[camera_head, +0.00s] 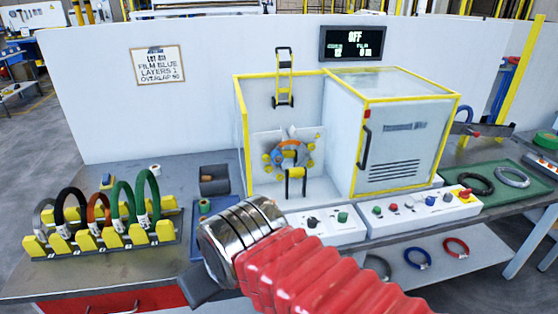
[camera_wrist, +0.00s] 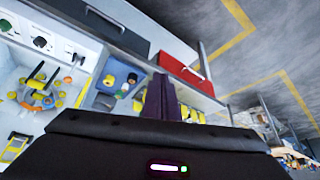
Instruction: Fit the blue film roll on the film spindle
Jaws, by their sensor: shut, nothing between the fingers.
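In the head view my gripper (camera_head: 205,288) points down-left over the front edge of the bench, mostly hidden by my wrist. In the wrist view my gripper's dark fingers (camera_wrist: 160,98) are together, with nothing between them. I cannot tell for sure which is the film roll. The tray (camera_head: 200,206) is mostly hidden behind my wrist in the head view. The wrapping machine's ring (camera_head: 289,153) stands in the open yellow-framed cell; I cannot make out the film spindle.
A yellow rack (camera_head: 103,237) with several coloured coils stands at left. A dark bin (camera_head: 214,180) sits behind the tray. Control boxes (camera_head: 420,210) line the machine's front. A wall sign (camera_head: 158,65) reads film blue; the display (camera_head: 352,43) reads OFF. A green mat (camera_head: 500,190) holds coils.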

